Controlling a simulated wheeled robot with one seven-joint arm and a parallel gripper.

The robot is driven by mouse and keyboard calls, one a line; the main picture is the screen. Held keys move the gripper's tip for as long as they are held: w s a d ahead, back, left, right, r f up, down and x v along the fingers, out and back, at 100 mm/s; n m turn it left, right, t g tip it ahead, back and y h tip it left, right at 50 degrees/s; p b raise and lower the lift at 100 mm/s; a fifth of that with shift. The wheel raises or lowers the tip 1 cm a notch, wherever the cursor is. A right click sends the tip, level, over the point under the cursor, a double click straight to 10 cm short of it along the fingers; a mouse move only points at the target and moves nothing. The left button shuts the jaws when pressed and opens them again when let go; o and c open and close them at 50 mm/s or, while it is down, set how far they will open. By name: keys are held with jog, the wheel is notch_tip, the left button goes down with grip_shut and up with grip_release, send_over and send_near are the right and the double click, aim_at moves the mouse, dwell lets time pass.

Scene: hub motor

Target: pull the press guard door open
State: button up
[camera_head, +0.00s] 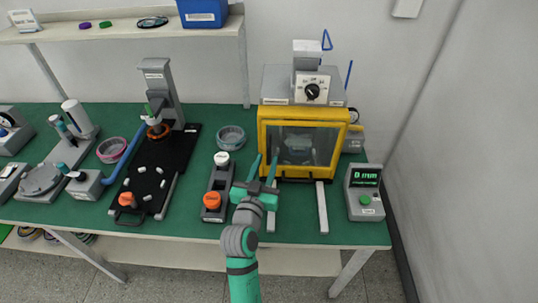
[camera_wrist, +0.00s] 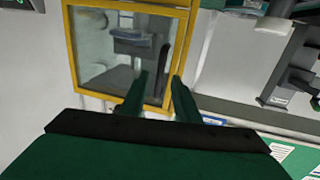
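The press guard door (camera_head: 303,115) is a yellow frame with a clear window on the front of the grey press. It looks shut in the head view. The door also shows in the wrist view (camera_wrist: 72,45), with one yellow upright running down toward my fingers. My gripper (camera_head: 264,160) is green and reaches up to the door's lower left part.
A grey display box (camera_head: 364,192) stands right of the press. Two light rails (camera_head: 322,207) run forward below the door. A dark fixture with an orange knob (camera_head: 212,200) stands close left of my gripper. A black tray (camera_head: 160,165) lies farther left.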

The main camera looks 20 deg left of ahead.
aim_at(269, 156)
jog(key=shift+w+a, duration=0.2)
jog(key=shift+w, duration=1.7)
jog(key=shift+c, duration=0.4)
grip_shut()
jog(key=shift+d, duration=0.1)
